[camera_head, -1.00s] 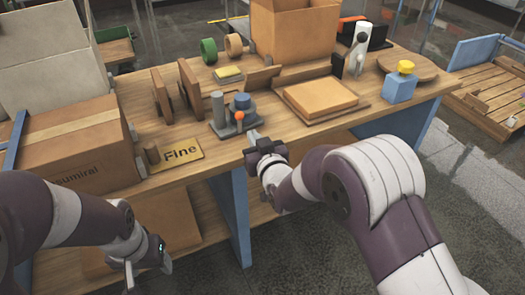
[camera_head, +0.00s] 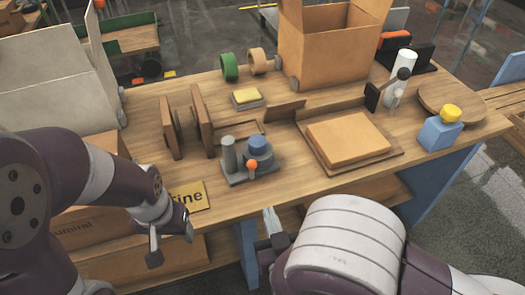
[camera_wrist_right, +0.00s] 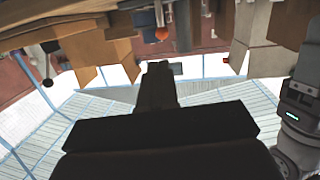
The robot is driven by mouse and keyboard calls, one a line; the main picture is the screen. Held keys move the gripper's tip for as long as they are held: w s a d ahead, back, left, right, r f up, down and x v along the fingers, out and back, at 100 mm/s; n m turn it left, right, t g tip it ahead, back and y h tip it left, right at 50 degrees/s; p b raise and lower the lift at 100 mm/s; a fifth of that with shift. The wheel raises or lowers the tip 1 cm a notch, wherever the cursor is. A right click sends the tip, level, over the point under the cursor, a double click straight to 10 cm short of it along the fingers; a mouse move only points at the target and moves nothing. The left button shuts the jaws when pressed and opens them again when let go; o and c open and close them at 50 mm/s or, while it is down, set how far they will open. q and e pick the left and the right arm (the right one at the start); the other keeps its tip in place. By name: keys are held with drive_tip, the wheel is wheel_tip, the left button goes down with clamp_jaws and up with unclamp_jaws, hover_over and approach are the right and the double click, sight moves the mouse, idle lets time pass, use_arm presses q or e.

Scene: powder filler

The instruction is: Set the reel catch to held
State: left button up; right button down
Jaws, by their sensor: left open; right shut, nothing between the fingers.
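A small grey device (camera_head: 252,172) with a grey post, a blue round knob (camera_head: 257,144) and an orange ball-ended lever (camera_head: 252,165) stands near the front edge of the wooden table. I cannot tell from the frames whether this is the reel catch. The orange ball also shows at the top of the right wrist view (camera_wrist_right: 162,33). My right gripper (camera_head: 270,222) is shut and empty, in front of the table edge, apart from the device. My left gripper (camera_head: 170,238) is open and empty by the front edge, near the "Fine" plate (camera_head: 190,196).
Two brown upright boards (camera_head: 203,120) stand left of the device. A tray (camera_head: 380,160) with a tan block lies right of it. A white cylinder with a black-knobbed lever (camera_head: 403,74), a blue block with yellow knob (camera_head: 440,130) and tape rolls (camera_head: 229,66) stand farther off.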

sight(253, 167)
drive_tip(key=x, duration=1.3)
drive_tip(key=shift+a+b, duration=0.15)
drive_tip(key=shift+b, duration=0.2)
use_arm(q)
drive_tip(key=shift+s+a+f, duration=0.1)
drive_tip(key=shift+s+f, duration=0.2)
drive_tip(key=shift+s, duration=0.1)
use_arm(e)
drive_tip(key=shift+r, duration=0.1)
drive_tip(key=shift+w+a+r, duration=0.1)
drive_tip(key=shift+w+a, duration=0.15)
drive_tip(key=shift+w, duration=0.4)
use_arm(q)
drive_tip(key=shift+f, duration=0.15)
drive_tip(key=shift+s, duration=0.1)
